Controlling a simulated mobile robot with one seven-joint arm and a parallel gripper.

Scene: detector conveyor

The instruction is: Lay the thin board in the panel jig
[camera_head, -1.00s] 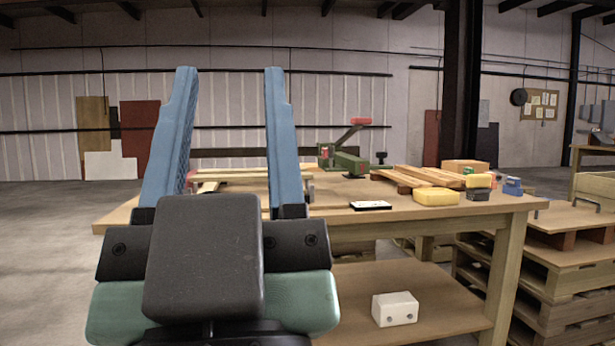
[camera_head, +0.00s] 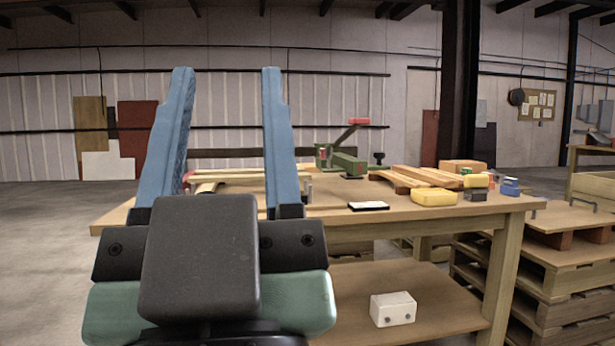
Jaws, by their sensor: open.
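My gripper (camera_head: 227,72) is open, its two blue fingers pointing up and spread wide in front of the wooden workbench (camera_head: 410,214). Nothing shows held between the fingers. Between and behind them, pale wooden strips (camera_head: 228,178) lie on the bench top, partly hidden by the fingers. These may belong to the panel jig, but I cannot tell for sure. Several flat wooden boards (camera_head: 425,177) lie on the bench to the right. I cannot tell which piece is the thin board.
A green clamp-like tool with a red handle (camera_head: 351,160) stands at the bench back. A small black-and-white item (camera_head: 368,206), a yellow block (camera_head: 434,198) and a blue item (camera_head: 510,186) lie on top. A white box (camera_head: 393,309) is on the lower shelf. Pallets (camera_head: 540,265) stand at right.

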